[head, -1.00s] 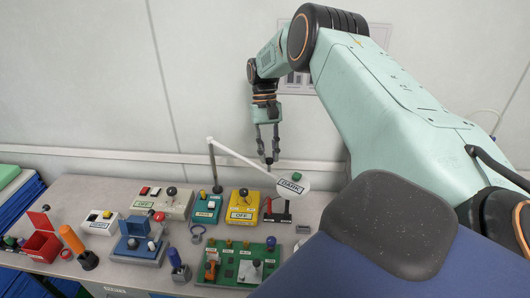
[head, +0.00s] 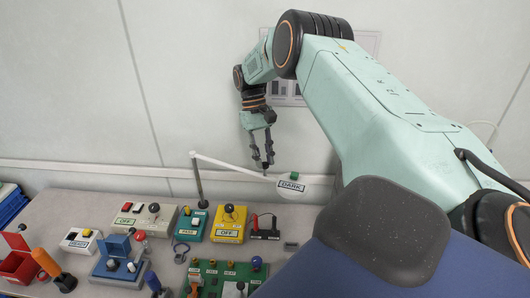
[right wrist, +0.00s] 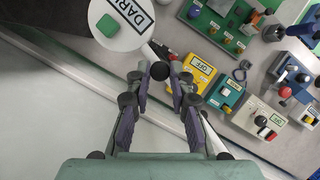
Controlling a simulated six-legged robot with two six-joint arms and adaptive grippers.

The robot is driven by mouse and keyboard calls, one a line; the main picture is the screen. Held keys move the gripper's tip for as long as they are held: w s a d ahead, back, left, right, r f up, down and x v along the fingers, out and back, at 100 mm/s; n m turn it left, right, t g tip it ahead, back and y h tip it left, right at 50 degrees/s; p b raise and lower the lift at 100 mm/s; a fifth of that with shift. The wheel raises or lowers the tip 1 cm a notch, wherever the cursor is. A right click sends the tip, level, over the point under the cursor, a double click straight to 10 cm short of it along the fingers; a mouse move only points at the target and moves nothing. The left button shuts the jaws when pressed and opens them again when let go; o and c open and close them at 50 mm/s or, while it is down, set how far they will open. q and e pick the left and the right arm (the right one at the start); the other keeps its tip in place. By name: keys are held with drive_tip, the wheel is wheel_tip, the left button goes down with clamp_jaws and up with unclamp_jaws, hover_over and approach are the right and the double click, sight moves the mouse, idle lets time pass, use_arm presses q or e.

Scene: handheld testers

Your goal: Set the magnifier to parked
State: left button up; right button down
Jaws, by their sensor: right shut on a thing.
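The magnifier is a white jointed arm (head: 228,164) on a dark post (head: 197,180), with a round white head (head: 291,190) marked DARK and a green button on it. The head also shows in the right wrist view (right wrist: 137,38). My right gripper (head: 264,170) reaches down to the outer end of the magnifier's arm, beside the head. In the right wrist view, its fingers (right wrist: 160,73) are closed around a small dark knob there. The fingertips partly hide the grip. My left gripper is not in view.
Below the magnifier on the bench stand a yellow OFF box (head: 231,230), a teal box (head: 191,235), a beige switch box (head: 147,218), a blue tester (head: 110,271) and a green panel (head: 221,274). A wall lies close behind.

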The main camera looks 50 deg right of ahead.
drive_tip(key=shift+s+a+f, duration=0.1)
drive_tip(key=shift+a, duration=0.05)
drive_tip(key=c, duration=1.2)
unclamp_jaws()
drive_tip(key=v, duration=0.7)
drive_tip(key=shift+r, duration=0.25)
drive_tip(key=shift+w, duration=0.25)
drive_tip(key=shift+c, duration=0.3)
